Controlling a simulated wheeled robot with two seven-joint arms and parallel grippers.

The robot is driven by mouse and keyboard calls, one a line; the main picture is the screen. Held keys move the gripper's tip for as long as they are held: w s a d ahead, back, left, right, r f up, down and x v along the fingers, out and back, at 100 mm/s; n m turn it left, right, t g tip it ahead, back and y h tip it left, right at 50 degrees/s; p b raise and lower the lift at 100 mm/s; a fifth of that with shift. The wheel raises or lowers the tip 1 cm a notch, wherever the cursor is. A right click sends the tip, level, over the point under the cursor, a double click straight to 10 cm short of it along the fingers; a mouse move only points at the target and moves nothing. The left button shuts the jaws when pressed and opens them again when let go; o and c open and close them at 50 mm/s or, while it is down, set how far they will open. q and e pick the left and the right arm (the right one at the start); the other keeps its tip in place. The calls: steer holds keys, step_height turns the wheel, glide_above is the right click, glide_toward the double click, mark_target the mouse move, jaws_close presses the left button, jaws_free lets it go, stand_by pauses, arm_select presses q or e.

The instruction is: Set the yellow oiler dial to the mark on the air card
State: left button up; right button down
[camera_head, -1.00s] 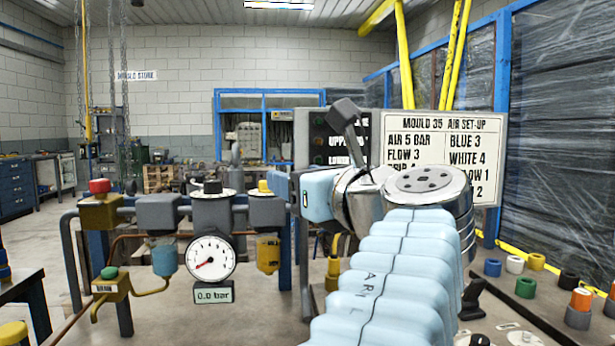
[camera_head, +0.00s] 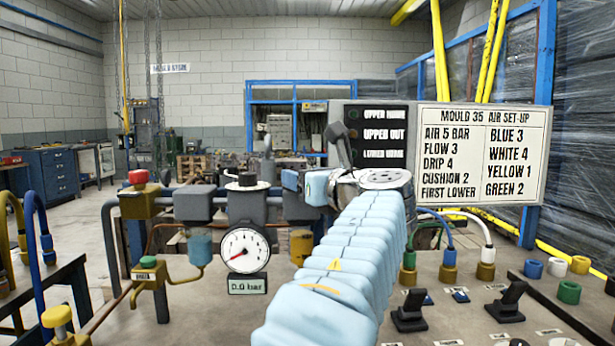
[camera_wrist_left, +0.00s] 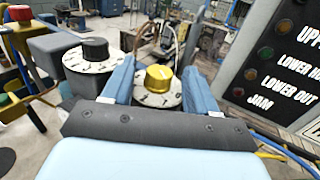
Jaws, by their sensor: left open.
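The yellow oiler dial (camera_wrist_left: 158,78) shows in the left wrist view, a yellow knob on a white marked scale plate. My left gripper (camera_wrist_left: 159,66) is open, one blue finger at each side of the knob; I cannot tell whether they touch it. In the head view my left gripper (camera_head: 291,181) and arm hide the dial; part of the oiler's amber bowl (camera_head: 301,243) shows below. The air card (camera_head: 483,155) reads air 5 bar, flow 3, drip 4, cushion 2, yellow 1. The knob's setting is too small to read. My right gripper is out of view.
A black knob on a white scale (camera_wrist_left: 94,52) stands left of the oiler. The pressure gauge (camera_head: 245,250) hangs below it, with a 0.0 bar display (camera_head: 248,284). A red button (camera_head: 138,177) and a lamp panel (camera_head: 383,137) flank the area. Black levers (camera_head: 508,302) stand at right.

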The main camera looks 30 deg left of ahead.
arm_select(q)
steer(key=shift+w+a, duration=0.15)
steer(key=c, duration=1)
steer(key=shift+c, duration=0.2)
steer(key=shift+t, duration=0.3)
steer(key=m+t+h, duration=0.4)
steer(key=t+h, duration=0.1)
steer(key=shift+s+a+m, duration=0.15)
steer(key=shift+s+m, duration=0.15)
steer(key=shift+m, duration=0.1)
steer(key=m+t+h, duration=0.1)
steer(key=h, duration=0.1)
steer(key=m+t+h, duration=0.1)
steer(key=h, duration=0.1)
steer(key=m+h, duration=0.2)
steer(key=shift+s+a+t, duration=0.1)
steer(key=shift+a+t, duration=0.15)
steer(key=shift+t, duration=0.15)
steer(key=shift+m+h, duration=0.5)
steer(key=shift+h, duration=0.1)
steer(key=shift+a+m+h, duration=0.2)
steer(key=shift+m+h, duration=0.4)
steer(key=shift+h, duration=0.4)
